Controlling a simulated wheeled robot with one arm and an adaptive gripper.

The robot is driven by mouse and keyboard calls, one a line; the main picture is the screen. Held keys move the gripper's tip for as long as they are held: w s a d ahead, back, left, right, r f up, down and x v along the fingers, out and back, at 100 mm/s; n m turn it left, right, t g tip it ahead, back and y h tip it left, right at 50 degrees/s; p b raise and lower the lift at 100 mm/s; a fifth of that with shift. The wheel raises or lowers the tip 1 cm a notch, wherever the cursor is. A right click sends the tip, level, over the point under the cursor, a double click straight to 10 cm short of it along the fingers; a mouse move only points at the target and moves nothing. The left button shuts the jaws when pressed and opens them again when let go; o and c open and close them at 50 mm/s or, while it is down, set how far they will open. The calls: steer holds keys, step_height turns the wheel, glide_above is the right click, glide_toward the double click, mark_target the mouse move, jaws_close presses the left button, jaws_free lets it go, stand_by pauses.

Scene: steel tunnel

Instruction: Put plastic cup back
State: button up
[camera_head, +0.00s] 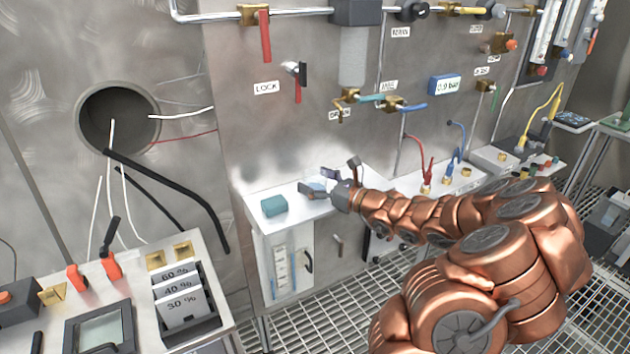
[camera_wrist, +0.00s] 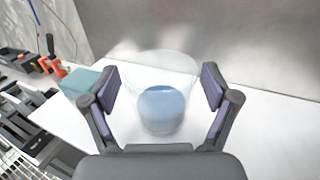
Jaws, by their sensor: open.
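The clear plastic cup (camera_wrist: 160,105) stands upright on a white ledge (camera_wrist: 265,130) in the wrist view, with something blue showing inside or through its lower part. My gripper (camera_wrist: 160,88) is open, with one finger on each side of the cup. A gap shows between each finger pad and the cup wall. In the head view my gripper (camera_head: 316,190) is low over the white ledge (camera_head: 290,218). There the cup is mostly hidden by the gripper, and only a bluish patch shows between the fingers.
A teal block (camera_head: 274,205) lies on the ledge left of my gripper; it also shows in the wrist view (camera_wrist: 84,82). The steel wall stands right behind the ledge. A console with cards (camera_head: 183,295) is at lower left. Valves and red and blue hoses are at right.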

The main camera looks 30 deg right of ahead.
steer(key=shift+r, duration=0.15)
steer(key=b+v, duration=0.1)
steer(key=v, duration=1.1)
